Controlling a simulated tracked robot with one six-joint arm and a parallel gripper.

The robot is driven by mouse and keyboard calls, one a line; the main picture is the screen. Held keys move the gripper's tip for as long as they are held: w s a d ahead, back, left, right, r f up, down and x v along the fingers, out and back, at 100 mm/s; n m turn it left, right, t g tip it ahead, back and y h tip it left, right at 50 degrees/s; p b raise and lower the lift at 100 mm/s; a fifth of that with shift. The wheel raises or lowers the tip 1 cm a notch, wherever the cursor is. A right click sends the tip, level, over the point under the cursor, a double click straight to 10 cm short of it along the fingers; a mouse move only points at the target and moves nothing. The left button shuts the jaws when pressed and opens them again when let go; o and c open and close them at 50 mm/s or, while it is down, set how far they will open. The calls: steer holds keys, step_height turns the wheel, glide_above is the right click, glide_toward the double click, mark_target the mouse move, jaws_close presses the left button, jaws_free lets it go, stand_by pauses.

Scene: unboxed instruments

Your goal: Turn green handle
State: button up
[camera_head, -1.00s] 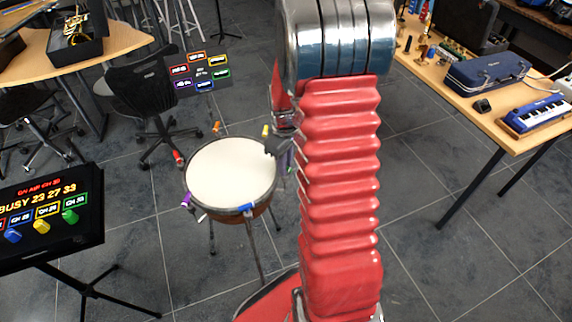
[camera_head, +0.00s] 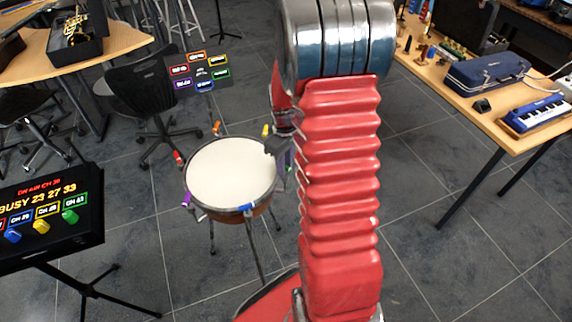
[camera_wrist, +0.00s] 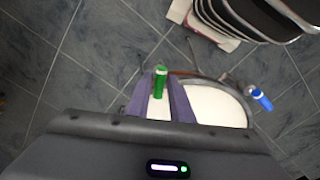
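The green handle (camera_wrist: 160,82) shows in the wrist view at the rim of the drum. It stands between the two fingers of my gripper (camera_wrist: 159,84), with a narrow gap on each side, so the fingers look open around it. In the head view my gripper (camera_head: 279,150) is at the right side of the drum (camera_head: 230,170), partly hidden behind my red arm. The handle is mostly hidden there. The drum has a white top, a brown shell and coloured handles around its rim.
Other rim handles are red (camera_head: 179,158), orange (camera_head: 216,128), yellow (camera_head: 266,130), blue (camera_head: 247,208) and purple (camera_head: 188,198). A display stand (camera_head: 50,215) is at left, a chair (camera_head: 145,85) behind. A table (camera_head: 480,115) with instruments is at right. Tiled floor lies between.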

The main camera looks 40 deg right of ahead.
steer(key=shift+o, duration=0.6)
steer(key=shift+r, duration=0.15)
step_height(320, 180, up, 13)
steer(key=shift+r, duration=0.2)
stand_by(0.3)
steer(key=shift+m, duration=1.1)
step_height(320, 180, down, 14)
steer(key=shift+r, duration=0.15)
